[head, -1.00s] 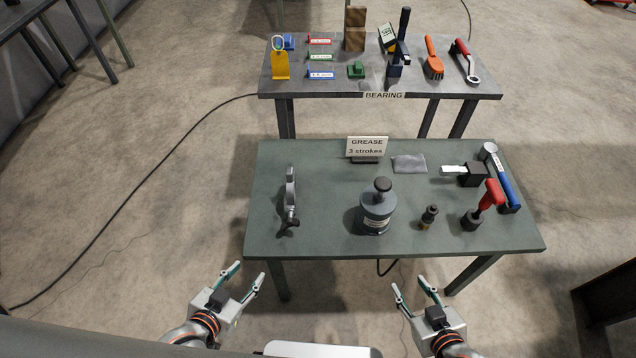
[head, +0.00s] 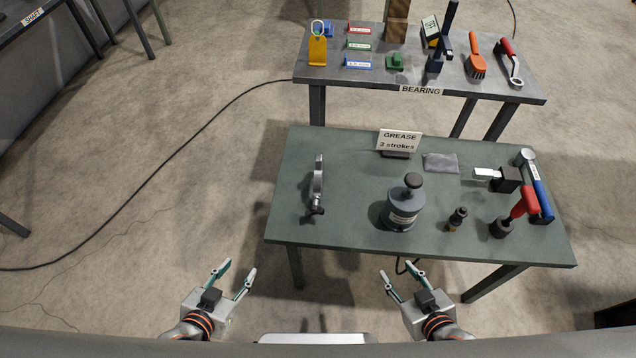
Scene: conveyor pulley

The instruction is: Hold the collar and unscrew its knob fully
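The collar (head: 319,178) is a grey metal ring seen almost edge-on, standing on the left part of the green table. Its dark knob (head: 315,210) sticks out at the near end, close to the tabletop. I cannot see how far the knob is screwed in. My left gripper (head: 236,270) is open and empty, in front of the table and to the left of its near left corner. My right gripper (head: 398,270) is open and empty, just short of the table's front edge. Neither gripper touches the collar.
On the green table (head: 350,225) stand a grey canister (head: 403,208), a small dark fitting (head: 456,219), a red-handled tool (head: 523,203), a blue-handled hammer (head: 541,192) and a GREASE sign (head: 399,141). The tabletop around the collar is clear. A second table (head: 345,76) with tools stands behind.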

